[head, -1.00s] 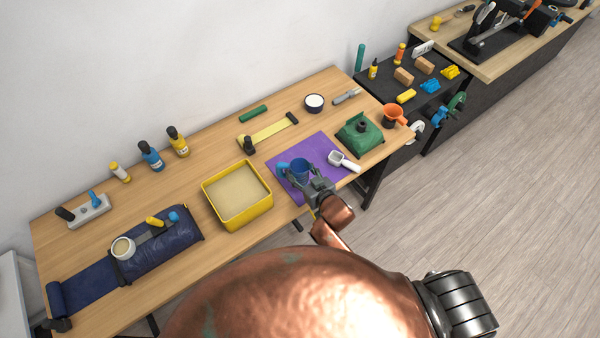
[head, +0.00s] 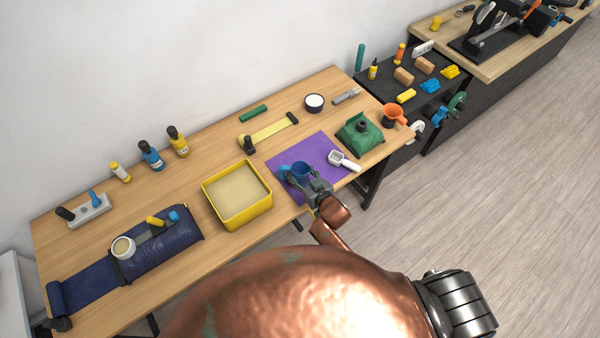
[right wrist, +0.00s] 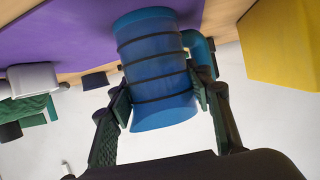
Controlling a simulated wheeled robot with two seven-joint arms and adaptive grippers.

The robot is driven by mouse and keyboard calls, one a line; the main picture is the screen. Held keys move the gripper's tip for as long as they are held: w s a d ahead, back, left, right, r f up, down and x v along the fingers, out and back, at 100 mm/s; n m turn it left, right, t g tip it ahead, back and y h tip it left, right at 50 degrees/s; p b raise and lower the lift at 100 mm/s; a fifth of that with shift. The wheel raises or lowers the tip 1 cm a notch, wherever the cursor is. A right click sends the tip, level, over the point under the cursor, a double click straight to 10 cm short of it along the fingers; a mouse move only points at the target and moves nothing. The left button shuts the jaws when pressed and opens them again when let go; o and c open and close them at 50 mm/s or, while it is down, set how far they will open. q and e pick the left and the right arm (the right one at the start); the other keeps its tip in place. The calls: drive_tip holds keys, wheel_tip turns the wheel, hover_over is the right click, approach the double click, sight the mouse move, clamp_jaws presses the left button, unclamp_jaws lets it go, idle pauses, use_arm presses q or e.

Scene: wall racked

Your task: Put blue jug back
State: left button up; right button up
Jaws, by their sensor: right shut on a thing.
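The blue jug (head: 301,171) is at the purple mat (head: 322,149), near its front left part in the head view. My right gripper (head: 304,181) is shut on the jug, one finger on each side of its body. In the right wrist view the jug (right wrist: 158,75) sits between the fingers (right wrist: 165,103), with its handle (right wrist: 200,48) on the right. I cannot tell whether its base touches the mat. My left gripper is not in view.
A white scoop (head: 344,161) lies on the mat's right side. A yellow sand-coloured-filled bin (head: 238,218) stands close to the mat's left. Bare wood lies behind the bin.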

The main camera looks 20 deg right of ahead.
drive_tip(key=o, duration=1.3)
drive_tip(key=shift+r, duration=0.15)
drive_tip(key=v, duration=1.2)
